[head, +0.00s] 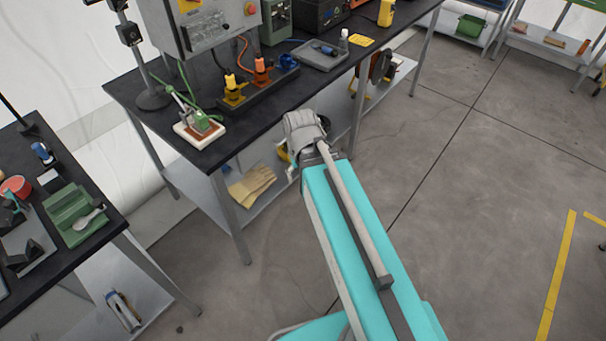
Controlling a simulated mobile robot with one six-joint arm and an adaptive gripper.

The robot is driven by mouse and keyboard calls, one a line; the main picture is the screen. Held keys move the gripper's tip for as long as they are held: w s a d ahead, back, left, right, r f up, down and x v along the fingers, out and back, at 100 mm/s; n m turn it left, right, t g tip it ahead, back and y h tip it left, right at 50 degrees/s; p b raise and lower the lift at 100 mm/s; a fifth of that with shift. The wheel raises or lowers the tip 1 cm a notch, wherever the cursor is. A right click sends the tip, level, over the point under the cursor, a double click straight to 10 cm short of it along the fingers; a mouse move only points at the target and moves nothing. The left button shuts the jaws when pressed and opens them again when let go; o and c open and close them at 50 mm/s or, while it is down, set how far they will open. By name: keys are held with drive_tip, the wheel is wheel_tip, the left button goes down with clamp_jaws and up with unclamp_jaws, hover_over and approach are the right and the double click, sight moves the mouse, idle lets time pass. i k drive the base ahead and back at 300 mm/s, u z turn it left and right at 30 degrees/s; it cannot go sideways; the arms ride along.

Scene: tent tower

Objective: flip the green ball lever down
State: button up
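A green part (205,121) with a thin light rod stands on a small white base with a brown top, at the near edge of the dark workbench (185,80). My turquoise arm reaches up from the bottom of the picture and ends in a grey wrist in front of the bench edge, right of this base. My gripper's fingers do not show.
Yellow (233,90) and orange (262,71) fixtures stand on a dark strip behind the green part. A grey control box (205,27) hangs above. Tan gloves (251,186) lie on the lower shelf. Another dark bench (60,262) is at left. The right floor is largely clear.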

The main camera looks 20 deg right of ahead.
sight(169, 89)
drive_tip(key=k, duration=1.35)
drive_tip(key=u, duration=0.5)
drive_tip(key=i, duration=1.85)
drive_tip(key=z, duration=0.5)
